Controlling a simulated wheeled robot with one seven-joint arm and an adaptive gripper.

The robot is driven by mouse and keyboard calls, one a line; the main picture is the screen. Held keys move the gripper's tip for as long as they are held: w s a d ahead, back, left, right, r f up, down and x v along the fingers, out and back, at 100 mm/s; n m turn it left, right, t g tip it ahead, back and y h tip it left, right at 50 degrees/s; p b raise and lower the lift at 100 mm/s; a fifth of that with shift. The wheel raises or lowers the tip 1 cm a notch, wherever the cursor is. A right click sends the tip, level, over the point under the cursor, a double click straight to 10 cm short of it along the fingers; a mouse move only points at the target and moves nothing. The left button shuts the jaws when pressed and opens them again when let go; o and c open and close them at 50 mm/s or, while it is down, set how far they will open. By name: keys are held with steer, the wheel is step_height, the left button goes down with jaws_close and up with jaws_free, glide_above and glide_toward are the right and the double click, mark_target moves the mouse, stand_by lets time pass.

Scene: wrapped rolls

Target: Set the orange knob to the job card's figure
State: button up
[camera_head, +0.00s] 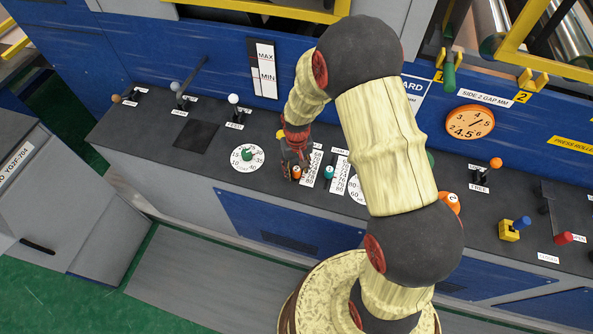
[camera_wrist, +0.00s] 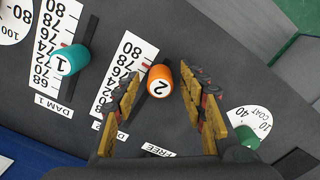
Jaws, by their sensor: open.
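An orange slider knob marked 2 (camera_wrist: 160,82) stands beside a white number scale (camera_wrist: 126,66) in the wrist view. It also shows in the head view (camera_head: 297,172). My gripper (camera_wrist: 163,72) is open, its yellow fingers on either side of this knob. I cannot tell whether they touch it. Its exact reading on the scale is unclear. In the head view, my gripper (camera_head: 294,152) points down at the panel. A second, larger orange knob marked 2 (camera_head: 450,202) is partly behind my arm. The job card (camera_head: 414,92) is mostly hidden by my arm; its figure cannot be read.
A teal slider knob marked 1 (camera_wrist: 67,60) stands left of the orange one in the wrist view. A green dial knob (camera_wrist: 247,136) is to the right. An orange side 2 gap gauge (camera_head: 469,122) showing 4.5 is on the blue wall. Several levers rise from the panel.

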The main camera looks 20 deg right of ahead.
steer(key=shift+f, duration=0.45)
jaws_close()
stand_by(0.3)
stand_by(0.4)
